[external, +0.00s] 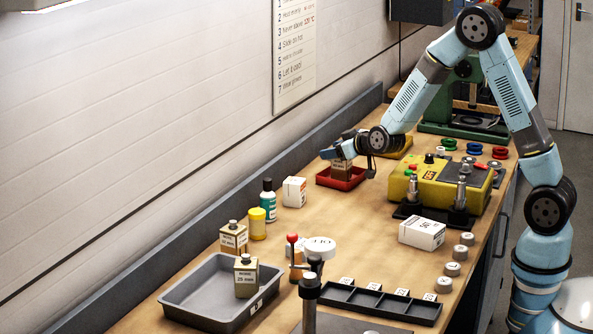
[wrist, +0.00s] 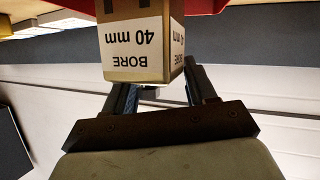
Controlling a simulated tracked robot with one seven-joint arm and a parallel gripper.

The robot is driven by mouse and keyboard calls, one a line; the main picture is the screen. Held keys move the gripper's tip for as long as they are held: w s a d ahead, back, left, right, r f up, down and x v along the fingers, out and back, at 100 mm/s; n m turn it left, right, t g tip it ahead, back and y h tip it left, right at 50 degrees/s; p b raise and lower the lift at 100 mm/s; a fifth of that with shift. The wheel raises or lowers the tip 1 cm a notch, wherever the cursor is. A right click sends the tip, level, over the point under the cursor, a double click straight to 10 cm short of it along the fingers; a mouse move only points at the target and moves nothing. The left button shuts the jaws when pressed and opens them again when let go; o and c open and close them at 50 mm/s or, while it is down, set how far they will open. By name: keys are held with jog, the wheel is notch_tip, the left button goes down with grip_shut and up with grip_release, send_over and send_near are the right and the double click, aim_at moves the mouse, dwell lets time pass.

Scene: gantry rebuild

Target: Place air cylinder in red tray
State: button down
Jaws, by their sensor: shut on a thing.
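The air cylinder, a tan block (external: 341,171) with a white label, is at the red tray (external: 350,184) on the bench's far left side. In the wrist view the block (wrist: 133,70) reads "BORE 40 mm" upside down. My gripper (external: 343,151) is shut on its upper part, with fingers (wrist: 160,92) on either side. The block is upright within the tray's outline; I cannot tell whether it touches the tray floor. A red edge (wrist: 205,6) of the tray shows in the wrist view.
A grey tray (external: 190,304) holds a similar block (external: 246,278); another (external: 233,239) stands near its back edge. A white box (external: 294,192), a green bottle (external: 268,201) and a yellow jar (external: 257,224) stand nearer. A yellow fixture (external: 440,186) is right of the red tray.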

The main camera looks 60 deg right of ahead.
jog(key=shift+f, duration=0.1)
jog(key=shift+c, duration=1.8)
grip_release()
